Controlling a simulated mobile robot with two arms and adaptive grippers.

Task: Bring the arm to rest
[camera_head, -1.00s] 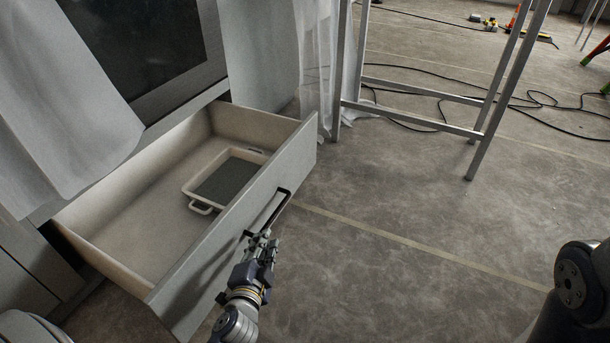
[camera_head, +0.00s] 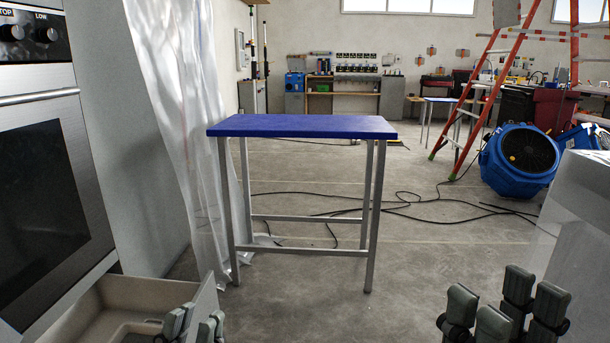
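My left gripper (camera_head: 194,323) is at the bottom edge of the head view, in front of the drawer's right part. Its finger pads stand apart with nothing seen between them; its lower part is cut off. My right gripper (camera_head: 505,305) is at the bottom right, fingers pointing up and spread, with nothing seen between them. Both arms are out of the picture below. The drawer (camera_head: 95,318) stands open below the oven at the bottom left, mostly cut off, with part of a pale tray (camera_head: 128,333) inside.
A blue-topped table (camera_head: 300,126) with metal legs stands ahead. The oven (camera_head: 50,190) and a plastic curtain (camera_head: 190,130) are on the left. A white block-like surface (camera_head: 585,215) is close on the right. A blue fan (camera_head: 518,160), red ladder (camera_head: 480,90) and floor cables (camera_head: 400,208) lie beyond.

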